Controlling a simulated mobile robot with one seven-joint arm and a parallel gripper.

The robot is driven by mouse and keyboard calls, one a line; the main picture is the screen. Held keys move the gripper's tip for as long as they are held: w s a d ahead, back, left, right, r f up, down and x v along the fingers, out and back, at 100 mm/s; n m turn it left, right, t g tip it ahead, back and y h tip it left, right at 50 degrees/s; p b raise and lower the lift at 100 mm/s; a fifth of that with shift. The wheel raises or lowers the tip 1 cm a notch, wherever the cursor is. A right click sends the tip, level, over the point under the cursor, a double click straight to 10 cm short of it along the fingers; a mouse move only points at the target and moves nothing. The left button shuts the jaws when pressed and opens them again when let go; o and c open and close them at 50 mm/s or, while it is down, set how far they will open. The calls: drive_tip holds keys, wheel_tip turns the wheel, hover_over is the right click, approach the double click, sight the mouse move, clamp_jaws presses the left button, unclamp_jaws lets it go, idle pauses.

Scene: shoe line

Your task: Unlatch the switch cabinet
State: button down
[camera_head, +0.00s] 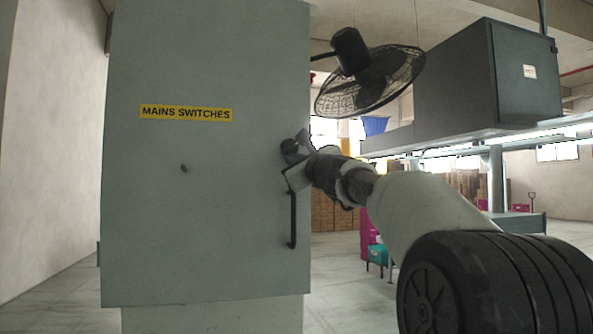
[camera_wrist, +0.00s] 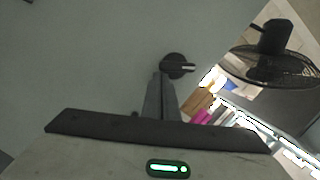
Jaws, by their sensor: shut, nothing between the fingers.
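The grey switch cabinet (camera_head: 210,230) stands at left centre in the head view, its door closed, with a yellow MAINS SWITCHES label (camera_head: 186,113). A round dark latch knob (camera_head: 289,147) sits near the door's right edge. In the wrist view the knob (camera_wrist: 178,66) shows a pale bar across it, lying nearly level. A black vertical handle (camera_head: 292,220) is below the knob. My gripper (camera_head: 294,166) is shut and empty at the knob. In the wrist view its fingertips (camera_wrist: 161,78) end just beside the knob; I cannot tell whether they touch it.
A black caged fan (camera_head: 370,82) is mounted right of the cabinet, above my arm. A dark machine housing (camera_head: 500,75) over a lit line stands at the right. A small dark dot (camera_head: 184,169) marks the door. Bare floor lies left of the cabinet.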

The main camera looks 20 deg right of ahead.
drive_tip(key=m, duration=0.1)
drive_tip(key=a+m+h, duration=0.1)
drive_tip(key=m, duration=0.1)
drive_tip(key=m+b, duration=0.1)
drive_tip(key=shift+a+r+t, duration=0.15)
drive_tip(key=shift+r+t, duration=0.1)
drive_tip(key=shift+t, duration=0.05)
drive_tip(key=s+d+f+b, duration=0.1)
drive_tip(key=s+f+b, duration=0.5)
drive_tip(key=s, duration=0.3)
drive_tip(key=shift+s+d+f+b, duration=0.15)
drive_tip(key=shift+s+d+b, duration=0.2)
drive_tip(key=shift+s+b, duration=0.1)
drive_tip(key=shift+w+a, duration=0.1)
